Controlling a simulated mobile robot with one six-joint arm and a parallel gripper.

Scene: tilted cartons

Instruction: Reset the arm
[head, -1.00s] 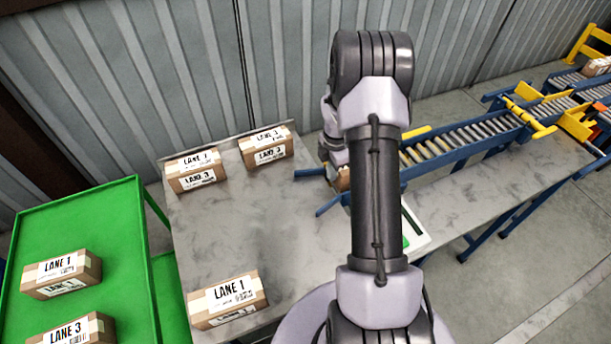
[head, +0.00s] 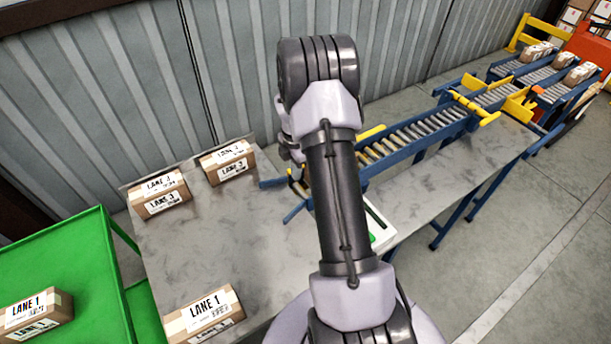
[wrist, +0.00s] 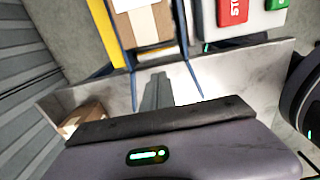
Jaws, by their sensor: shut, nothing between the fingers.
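My arm rises through the middle of the head view, bent at the elbow. My gripper (wrist: 160,122) shows at the bottom of the wrist view as a dark bar in front of its grey body; it is shut and empty. In the head view the gripper end is mostly hidden behind my arm, near the start of the conveyor (head: 420,130).
Two cartons (head: 158,194) (head: 227,161) stand at the back of the grey table (head: 220,240), and a LANE 1 carton (head: 205,315) at its front. A green cart (head: 70,255) with a carton (head: 35,315) is at left. A red stop button (wrist: 232,10) shows in the wrist view.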

